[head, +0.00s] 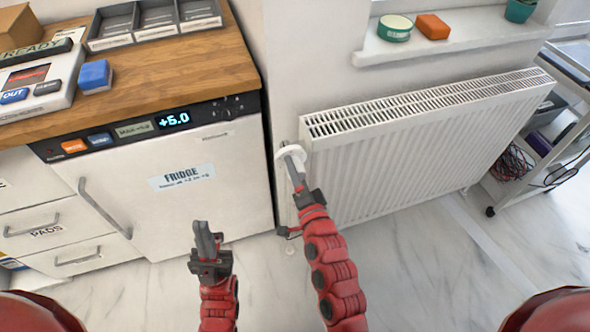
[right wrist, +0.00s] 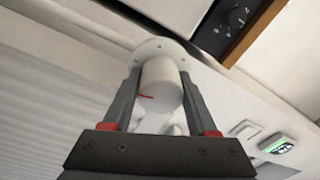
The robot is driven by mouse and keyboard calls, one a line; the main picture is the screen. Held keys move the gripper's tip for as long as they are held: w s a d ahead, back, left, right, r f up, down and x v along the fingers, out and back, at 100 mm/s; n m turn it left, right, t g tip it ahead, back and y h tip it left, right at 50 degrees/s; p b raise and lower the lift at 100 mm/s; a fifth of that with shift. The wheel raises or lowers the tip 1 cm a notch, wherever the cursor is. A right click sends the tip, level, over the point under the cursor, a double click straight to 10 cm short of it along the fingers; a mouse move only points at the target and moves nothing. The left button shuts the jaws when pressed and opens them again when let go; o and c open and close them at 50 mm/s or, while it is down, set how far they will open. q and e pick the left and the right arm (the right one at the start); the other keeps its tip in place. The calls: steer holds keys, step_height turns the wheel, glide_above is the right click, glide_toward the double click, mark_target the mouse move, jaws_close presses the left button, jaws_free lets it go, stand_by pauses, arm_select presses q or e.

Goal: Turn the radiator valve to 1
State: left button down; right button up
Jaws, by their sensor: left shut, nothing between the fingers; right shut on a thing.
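The white radiator (head: 420,140) is on the wall right of the fridge cabinet. Its valve (head: 284,165) is at its left end, partly hidden by my right gripper (head: 291,160). In the right wrist view the valve knob (right wrist: 160,85) is a white cylinder with a short red mark, in front of a round white disc. My right gripper (right wrist: 158,95) is shut on the knob, one finger on each side. No number can be read on the valve. My left gripper (head: 204,235) is shut and empty, in front of the fridge door.
The fridge (head: 200,190) with its handle stands left of the valve, below a wooden worktop (head: 180,65). A windowsill (head: 450,38) with a green tin and an orange block is above the radiator. A wheeled cart (head: 540,140) stands at right. The floor in front is clear.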

steer(key=n, duration=0.5)
steer(key=shift+f+n, duration=0.1)
steer(key=shift+n, duration=0.3)
steer(key=n+p, duration=0.1)
steer(key=n, duration=0.4)
steer(key=shift+n+y, duration=0.3)
steer(key=n, duration=0.4)
steer(key=shift+n+b, duration=0.3)
steer(key=n+b, duration=0.1)
steer(key=n, duration=0.4)
steer(key=shift+d+n+g, duration=0.1)
steer(key=shift+n+g, duration=0.2)
steer(key=shift+n, duration=0.1)
steer(key=o, duration=1.4)
